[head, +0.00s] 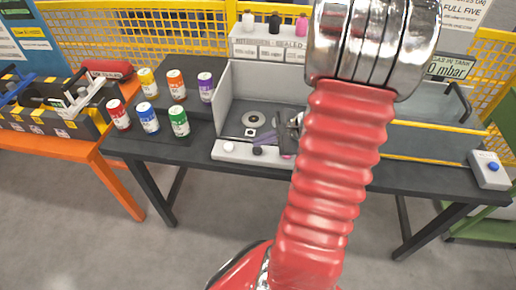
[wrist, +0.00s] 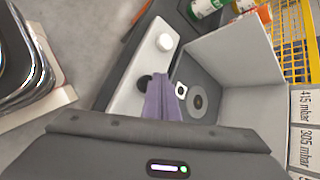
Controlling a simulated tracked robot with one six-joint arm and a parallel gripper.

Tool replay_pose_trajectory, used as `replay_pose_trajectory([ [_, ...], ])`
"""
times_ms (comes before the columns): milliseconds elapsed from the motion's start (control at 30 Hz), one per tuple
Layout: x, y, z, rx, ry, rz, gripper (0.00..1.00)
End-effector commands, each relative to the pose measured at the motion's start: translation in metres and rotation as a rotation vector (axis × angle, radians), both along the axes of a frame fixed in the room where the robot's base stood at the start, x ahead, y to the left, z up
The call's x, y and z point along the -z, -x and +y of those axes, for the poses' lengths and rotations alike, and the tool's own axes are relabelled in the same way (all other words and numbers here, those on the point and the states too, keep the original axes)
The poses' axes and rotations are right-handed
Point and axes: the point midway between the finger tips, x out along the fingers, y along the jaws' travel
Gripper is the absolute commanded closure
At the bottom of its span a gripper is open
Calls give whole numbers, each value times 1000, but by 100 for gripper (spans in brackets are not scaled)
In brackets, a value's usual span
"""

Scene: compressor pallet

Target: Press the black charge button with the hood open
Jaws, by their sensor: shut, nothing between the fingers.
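The black button (head: 257,151) sits on the pale front ledge (head: 240,157) of the compressor station, between a white button (head: 229,147) and a pink one (head: 287,156). In the wrist view the black button (wrist: 143,82) is partly hidden by my purple fingers, and the white button (wrist: 165,42) is clear. My gripper (head: 262,138) is shut and empty, its tips right by the black button; it also shows in the wrist view (wrist: 158,82). I cannot tell whether they touch. The chamber behind the ledge, with a round disc (head: 253,118), is uncovered.
Pale walls (head: 224,95) stand around the chamber. Several coloured cans (head: 179,121) stand to the left on the dark table. A grey box with a blue button (head: 490,168) is at the right. My arm hides the station's middle.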

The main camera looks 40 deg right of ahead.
Motion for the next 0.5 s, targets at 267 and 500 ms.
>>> replay_pose_trajectory([
  [267,-3,0,0,0,1,-1,100],
  [500,-20,0,0,0,2,-2,100],
])
